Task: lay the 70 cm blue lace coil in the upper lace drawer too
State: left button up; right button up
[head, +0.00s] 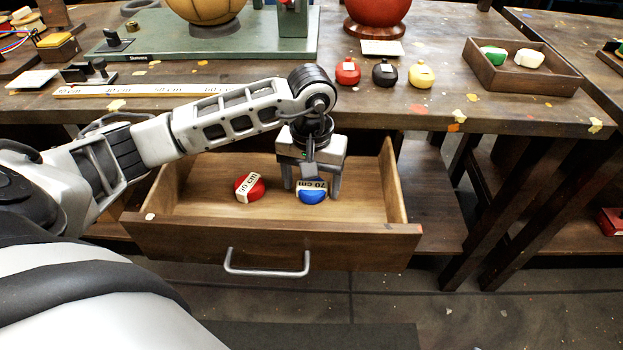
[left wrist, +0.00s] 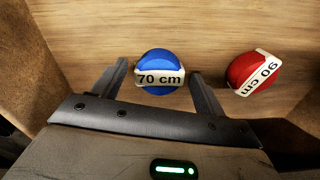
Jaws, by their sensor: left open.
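The blue lace coil (head: 313,197), with a white "70 cm" band, lies on the floor of the open wooden drawer (head: 190,235). It also shows in the left wrist view (left wrist: 160,62). My left gripper (head: 311,190) reaches down into the drawer. It is open, with one finger on each side of the blue coil and a gap to it on both sides in the left wrist view (left wrist: 155,85). A red lace coil (head: 249,187) with a "90 cm" band lies in the drawer to the left of the blue one. My right gripper is not in view.
Red (head: 347,72), black (head: 384,73) and yellow (head: 421,75) coils stand on the workbench (head: 390,105) above the drawer. A wooden tray (head: 525,83) holds a green and a white coil. A ruler strip (head: 150,90) lies behind my arm. The drawer's right part is bare.

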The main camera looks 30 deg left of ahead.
aim_at(312, 186)
pick_arm(q)
jog(key=shift+r+p, duration=0.3)
notch_tip(312, 186, up, 12)
dwell(0.6)
